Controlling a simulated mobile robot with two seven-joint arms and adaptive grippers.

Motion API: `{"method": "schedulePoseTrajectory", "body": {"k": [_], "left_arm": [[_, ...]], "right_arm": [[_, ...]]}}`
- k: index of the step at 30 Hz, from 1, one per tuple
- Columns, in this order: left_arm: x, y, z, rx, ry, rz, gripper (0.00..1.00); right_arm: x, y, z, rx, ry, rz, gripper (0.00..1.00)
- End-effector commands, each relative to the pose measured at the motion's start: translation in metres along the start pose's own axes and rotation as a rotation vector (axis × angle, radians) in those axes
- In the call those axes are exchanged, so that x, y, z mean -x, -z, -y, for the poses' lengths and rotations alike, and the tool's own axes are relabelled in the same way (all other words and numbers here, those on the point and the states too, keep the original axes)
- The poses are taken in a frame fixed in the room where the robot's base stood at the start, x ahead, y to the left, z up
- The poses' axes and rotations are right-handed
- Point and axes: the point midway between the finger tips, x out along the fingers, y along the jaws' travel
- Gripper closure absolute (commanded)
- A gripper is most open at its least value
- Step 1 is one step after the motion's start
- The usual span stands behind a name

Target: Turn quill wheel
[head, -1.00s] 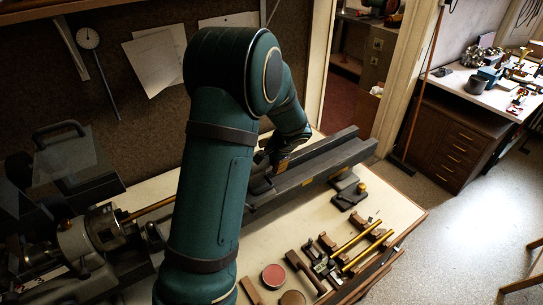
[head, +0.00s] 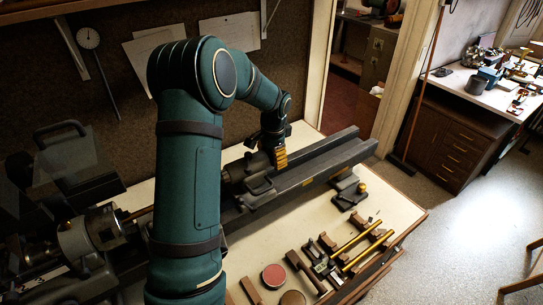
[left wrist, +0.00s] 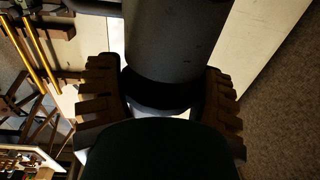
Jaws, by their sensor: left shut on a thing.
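The grey tailstock (head: 243,174) sits on the lathe bed (head: 315,170), and its rounded body (left wrist: 175,42) fills the upper middle of the left wrist view. My left gripper (head: 280,158) is at the tailstock's right end. In the left wrist view its ribbed fingers (left wrist: 163,96) stand on both sides of a dark round part, which looks like the quill wheel (left wrist: 155,88). The gripper is shut on it. Most of the wheel is hidden by the fingers and by my wrist. My right gripper is not in view.
The lathe headstock (head: 88,240) is at the lower left. Brass tubes (head: 360,238), a mallet (head: 304,270) and a round red tin (head: 273,275) lie on the bench in front of the bed.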

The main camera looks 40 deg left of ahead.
Motion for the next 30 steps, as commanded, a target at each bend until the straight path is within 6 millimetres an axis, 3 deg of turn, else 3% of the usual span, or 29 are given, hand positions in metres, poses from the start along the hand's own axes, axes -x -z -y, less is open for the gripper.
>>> {"method": "schedulePoseTrajectory", "body": {"k": [30], "left_arm": [[-0.0003, 0.0013, 0.001, -0.001, -0.951, -0.006, 0.66]], "right_arm": [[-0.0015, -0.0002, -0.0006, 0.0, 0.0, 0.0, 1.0]]}}
